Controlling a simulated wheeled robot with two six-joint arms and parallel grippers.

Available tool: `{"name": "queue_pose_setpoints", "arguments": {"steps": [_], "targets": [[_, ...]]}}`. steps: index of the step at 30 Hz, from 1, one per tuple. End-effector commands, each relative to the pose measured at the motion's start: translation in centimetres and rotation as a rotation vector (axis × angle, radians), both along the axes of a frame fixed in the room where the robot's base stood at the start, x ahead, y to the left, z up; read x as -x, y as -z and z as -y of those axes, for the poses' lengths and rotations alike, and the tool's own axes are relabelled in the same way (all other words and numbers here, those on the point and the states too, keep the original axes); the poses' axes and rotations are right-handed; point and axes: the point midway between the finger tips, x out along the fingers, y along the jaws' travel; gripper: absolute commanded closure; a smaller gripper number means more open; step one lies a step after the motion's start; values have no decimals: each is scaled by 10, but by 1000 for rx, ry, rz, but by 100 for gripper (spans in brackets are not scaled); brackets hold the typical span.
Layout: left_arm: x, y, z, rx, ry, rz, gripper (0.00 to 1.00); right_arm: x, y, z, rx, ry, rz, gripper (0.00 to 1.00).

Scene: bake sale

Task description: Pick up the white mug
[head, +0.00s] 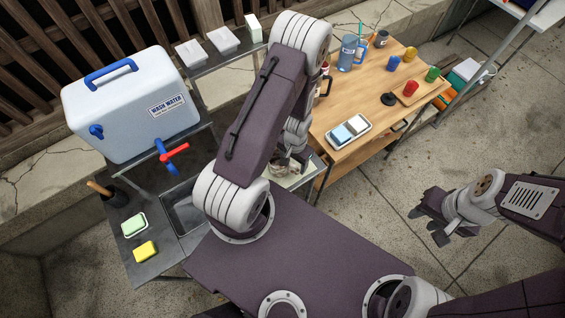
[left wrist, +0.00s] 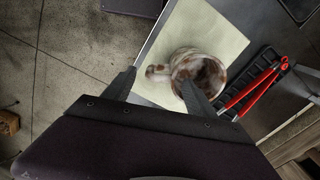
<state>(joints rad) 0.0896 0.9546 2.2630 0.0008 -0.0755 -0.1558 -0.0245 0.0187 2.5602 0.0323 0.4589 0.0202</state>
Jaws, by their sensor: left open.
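The white mug (left wrist: 202,70), stained brown inside and outside, stands on a cream mat (left wrist: 222,30) in the left wrist view. Its handle points left. My left gripper (left wrist: 159,82) is open, its fingertips on either side of the handle in the picture; I cannot tell the height gap. The right finger overlaps the mug's body. In the head view my left arm hides most of this gripper and the mug. My right gripper (head: 428,224) is empty, its fingers apart, over the floor at right.
A black rack (left wrist: 262,62) and red-handled tool (left wrist: 252,90) lie right of the mug. In the head view, a wooden table (head: 355,105) holds a blue pitcher (head: 348,52), small coloured cups and a sponge tray (head: 336,140). A wash-water container (head: 130,105) stands left, by a sink (head: 185,215).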

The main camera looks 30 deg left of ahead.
Motion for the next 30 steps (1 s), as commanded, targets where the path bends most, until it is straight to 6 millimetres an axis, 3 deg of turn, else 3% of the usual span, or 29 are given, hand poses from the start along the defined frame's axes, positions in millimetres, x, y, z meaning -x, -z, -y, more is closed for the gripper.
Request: {"name": "queue_pose_setpoints", "arguments": {"steps": [8, 16, 24, 26, 30], "targets": [[1, 13, 2, 0, 0, -3, 34, 0, -8, 0, 0, 0, 0, 64], [0, 53, 6, 0, 0, -2, 34, 0, -22, 0, 0, 0, 0, 64], [-1, 58, 6, 0, 0, 1, 34, 0, -21, 0, 0, 0, 0, 64], [-1, 58, 6, 0, 0, 1, 48, 0, -21, 0, 0, 0, 0, 64], [-1, 58, 6, 0, 0, 1, 87, 0, -21, 0, 0, 0, 0, 64]]}}
